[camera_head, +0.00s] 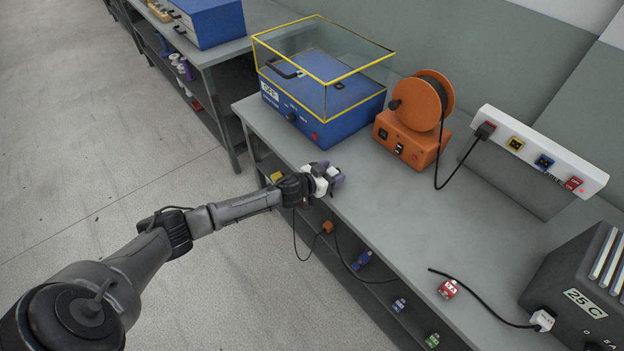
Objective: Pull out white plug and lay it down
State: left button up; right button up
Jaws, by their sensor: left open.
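A white plug (542,320) with a black cable shows at the lower right, against the lower front corner of the dark box marked 25 C (580,285). How far it sits in the box cannot be told. Its cable (480,302) runs left across the bench top. My left gripper (332,175), with purple fingertips, is open over the front edge of the bench, below the blue machine and well to the left of the white plug. My right gripper is not in view.
A red plug-like piece (448,289) lies near the bench's front edge. An orange cable reel (412,130) and a blue machine with a clear yellow-edged cover (320,105) stand at the back. The bench middle (430,225) is clear.

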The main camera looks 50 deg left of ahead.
pick_arm(q)
jog(key=p+v, duration=0.2)
jog(key=v, duration=1)
jog(key=shift+s, duration=0.2)
jog(key=shift+r, duration=0.15)
